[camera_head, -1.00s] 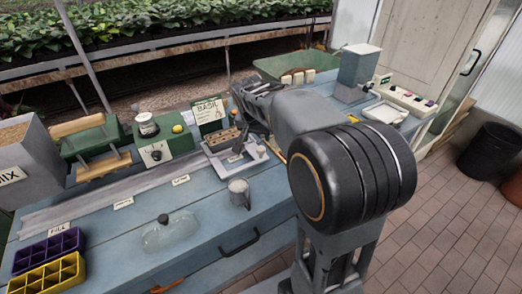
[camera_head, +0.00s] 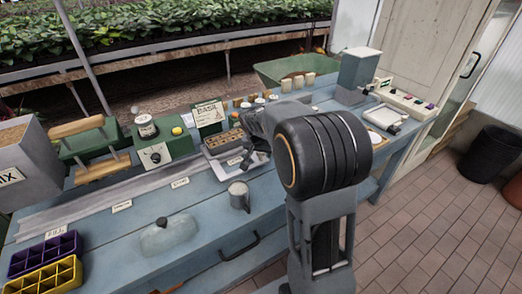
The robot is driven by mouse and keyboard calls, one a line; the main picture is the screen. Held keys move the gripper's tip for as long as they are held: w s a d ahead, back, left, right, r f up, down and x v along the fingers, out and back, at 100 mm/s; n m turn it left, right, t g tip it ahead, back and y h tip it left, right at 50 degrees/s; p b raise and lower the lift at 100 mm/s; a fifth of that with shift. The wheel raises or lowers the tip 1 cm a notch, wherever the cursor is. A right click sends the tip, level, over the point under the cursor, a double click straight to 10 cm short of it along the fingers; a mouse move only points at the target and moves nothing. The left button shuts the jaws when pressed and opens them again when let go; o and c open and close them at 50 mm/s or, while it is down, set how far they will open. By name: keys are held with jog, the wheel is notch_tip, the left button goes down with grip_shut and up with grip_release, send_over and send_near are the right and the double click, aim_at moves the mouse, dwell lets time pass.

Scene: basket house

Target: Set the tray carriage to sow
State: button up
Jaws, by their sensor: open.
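The tray carriage (camera_head: 221,168) is a grey plate on the blue bench, at the right end of the pale rail (camera_head: 95,208). A brown celled tray (camera_head: 222,140) sits on it. Label plates stand along the bench front: one reads FILL (camera_head: 55,233), then a middle label (camera_head: 122,206) and a right label (camera_head: 180,182), both too small to read surely. The carriage is beyond the right label. My gripper (camera_head: 247,163) is open, pointing down at the carriage's right side. The arm hides part of it, and I cannot tell if it touches.
A metal mug (camera_head: 239,196) stands close in front of the carriage. A clear domed cover (camera_head: 168,236) and purple (camera_head: 45,252) and yellow (camera_head: 48,279) cell trays are at front left. A green machine (camera_head: 163,143) and BASIL sign (camera_head: 208,113) stand behind the rail.

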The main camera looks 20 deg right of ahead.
jog(key=shift+c, duration=0.2)
grip_shut()
dwell(0.3)
